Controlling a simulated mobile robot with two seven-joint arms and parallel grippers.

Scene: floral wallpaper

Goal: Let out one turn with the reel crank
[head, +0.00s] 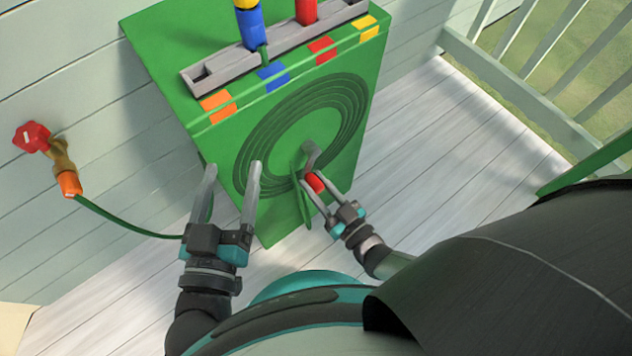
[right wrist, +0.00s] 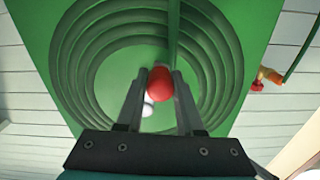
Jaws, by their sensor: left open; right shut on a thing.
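The green hose reel box (head: 225,140) stands against the wall, with a coil of green hose (head: 262,135) on its front face. A grey crank arm (head: 311,152) with a red knob (head: 315,184) sits at the lower right of the coil. My right gripper (head: 314,181) is shut on the red knob. The right wrist view also shows the red knob (right wrist: 159,83) between the fingers, with a small white part below it. A length of green hose hangs beside the knob. My left gripper (head: 232,170) is open and empty in front of the box's lower left.
A grey rack (head: 190,83) on top holds a blue nozzle (head: 252,28) and a red one (head: 306,10), above coloured squares. A red-handled tap (head: 32,137) with an orange connector (head: 69,184) feeds a hose at left. A railing (head: 520,85) stands right; decking between is clear.

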